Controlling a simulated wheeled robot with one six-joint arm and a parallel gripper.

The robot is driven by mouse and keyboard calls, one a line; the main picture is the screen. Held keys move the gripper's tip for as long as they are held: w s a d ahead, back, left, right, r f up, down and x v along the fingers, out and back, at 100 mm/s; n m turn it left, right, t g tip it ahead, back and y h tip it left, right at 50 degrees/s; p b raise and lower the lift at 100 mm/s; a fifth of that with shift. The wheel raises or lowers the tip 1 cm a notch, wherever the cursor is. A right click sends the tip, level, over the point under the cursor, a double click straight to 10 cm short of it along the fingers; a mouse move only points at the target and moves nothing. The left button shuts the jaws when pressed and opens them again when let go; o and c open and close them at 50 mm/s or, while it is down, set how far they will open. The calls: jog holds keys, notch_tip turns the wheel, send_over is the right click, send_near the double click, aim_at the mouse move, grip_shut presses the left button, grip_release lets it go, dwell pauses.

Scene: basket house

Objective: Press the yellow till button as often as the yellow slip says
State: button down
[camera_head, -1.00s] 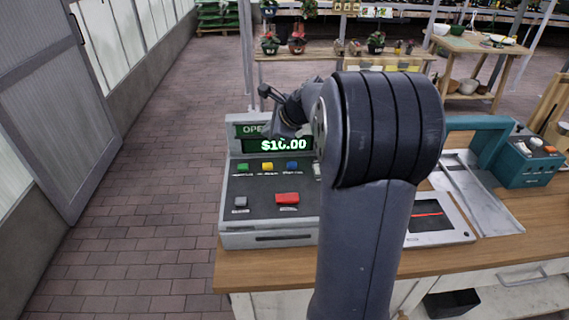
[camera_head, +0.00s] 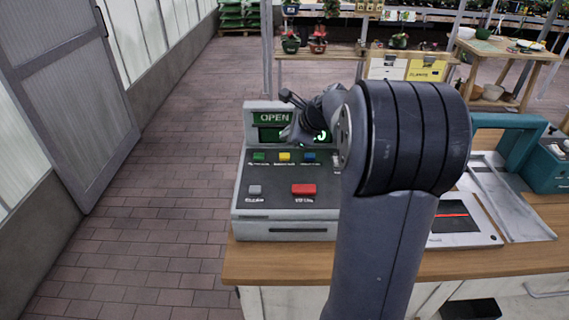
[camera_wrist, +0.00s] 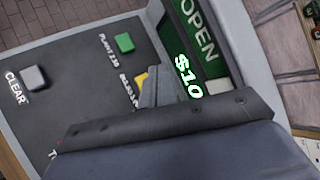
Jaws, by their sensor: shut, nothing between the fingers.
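The grey till (camera_head: 245,205) stands on the counter. Its yellow button (camera_head: 285,156) sits between a green button (camera_head: 259,156) and a blue one (camera_head: 309,156). My gripper (camera_head: 287,134) is shut and empty, above and behind the button row, in front of the display. In the wrist view the closed fingertips (camera_wrist: 154,88) are beside the yellow button (camera_wrist: 141,79) and cover part of it; I cannot tell whether they touch. The display (camera_wrist: 188,75) reads "$10" there, its end hidden by my gripper. I cannot make out a yellow slip.
A red button (camera_head: 303,189) and a grey clear button (camera_head: 254,190) lie nearer the till's front. A flat device with a red line (camera_head: 452,217) and a teal machine (camera_head: 548,170) stand to the right. A yellow sign (camera_head: 427,70) is on the far bench. The floor at left is clear.

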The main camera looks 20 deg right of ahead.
aim_at(288, 157)
jog(key=shift+f+b, duration=0.95)
jog(key=shift+f, duration=0.85)
dwell(0.5)
jog(key=shift+f, duration=0.4)
jog(key=shift+f+b, duration=0.5)
dwell(0.6)
jog(key=shift+r, duration=0.1)
jog(key=shift+r+p, duration=0.85)
jog(key=shift+p, duration=0.05)
notch_tip(288, 157, up, 5)
jog(key=p, duration=0.4)
jog(key=shift+p, duration=0.4)
